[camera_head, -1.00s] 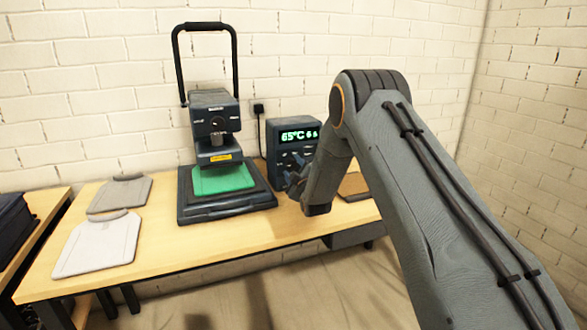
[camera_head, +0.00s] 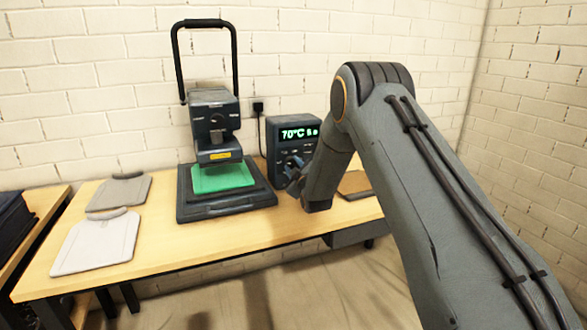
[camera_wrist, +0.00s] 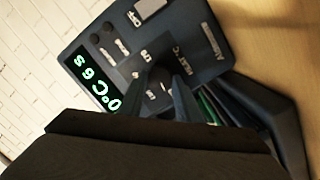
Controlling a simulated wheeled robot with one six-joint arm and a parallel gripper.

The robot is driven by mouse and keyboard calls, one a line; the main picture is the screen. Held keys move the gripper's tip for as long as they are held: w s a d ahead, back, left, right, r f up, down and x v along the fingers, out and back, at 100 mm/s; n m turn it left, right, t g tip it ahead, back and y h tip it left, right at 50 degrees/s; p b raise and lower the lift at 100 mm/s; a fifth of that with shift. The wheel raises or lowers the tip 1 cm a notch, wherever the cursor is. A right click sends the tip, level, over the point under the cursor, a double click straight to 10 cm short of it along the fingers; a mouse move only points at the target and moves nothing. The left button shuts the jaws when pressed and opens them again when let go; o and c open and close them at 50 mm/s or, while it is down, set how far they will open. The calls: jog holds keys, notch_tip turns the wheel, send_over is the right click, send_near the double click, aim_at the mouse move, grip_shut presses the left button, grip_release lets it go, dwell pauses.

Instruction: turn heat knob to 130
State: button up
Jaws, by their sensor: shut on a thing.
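The dark control box (camera_head: 285,132) stands at the back of the table, right of the heat press. Its green display (camera_head: 299,133) reads 70°C, with smaller digits beside it that are hard to read. In the wrist view the display (camera_wrist: 97,84) is tilted and partly cut off by my own arm. The heat knob (camera_wrist: 158,84) is on the box's front panel, mostly hidden between the fingers. My gripper (camera_wrist: 165,95) is shut on the knob; in the head view my gripper (camera_head: 294,172) is at the panel, partly hidden by my wrist.
The heat press (camera_head: 212,125) stands left of the box with its handle raised and a green cloth (camera_head: 222,177) on its lower plate. Two light garment pieces lie on the table (camera_head: 165,245) at left. A brown flat item (camera_head: 355,184) lies to the right.

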jog(key=m+b, duration=0.2)
jog(key=m, duration=0.3)
jog(key=shift+g, duration=0.3)
jog(key=shift+d+r+m+b, duration=0.1)
jog(key=shift+m+b, duration=0.75)
jog(key=shift+m, duration=1.35)
jog(key=shift+y, duration=0.4)
jog(key=o, duration=1)
jog(key=shift+o, duration=0.2)
jog(key=v, duration=0.7)
jog(key=shift+s+b, duration=0.4)
jog(key=shift+b, duration=0.05)
jog(key=shift+r, duration=0.15)
jog(key=shift+d, duration=0.1)
